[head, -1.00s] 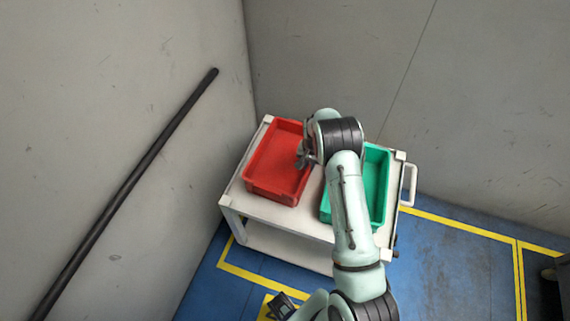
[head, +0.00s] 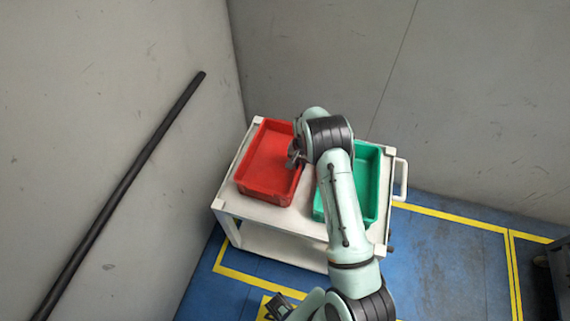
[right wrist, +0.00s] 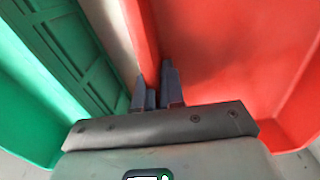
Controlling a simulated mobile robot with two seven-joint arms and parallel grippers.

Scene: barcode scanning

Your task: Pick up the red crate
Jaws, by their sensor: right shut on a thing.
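The red crate (head: 268,160) sits on the left part of the white cart; I cannot tell whether its base is clear of the top. It is empty and open at the top. My right gripper (head: 294,155) is at the crate's right side wall, shut on its rim. In the right wrist view, the fingers of the right gripper (right wrist: 158,88) lie on either side of the red crate's wall (right wrist: 143,35). The crate's interior fills the right of that view.
A green crate (head: 365,185) stands on the right of the white cart (head: 262,212), partly hidden by my right arm. The cart has a handle (head: 401,180) at its right. Grey walls stand close behind and left, with a black rail (head: 130,180).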

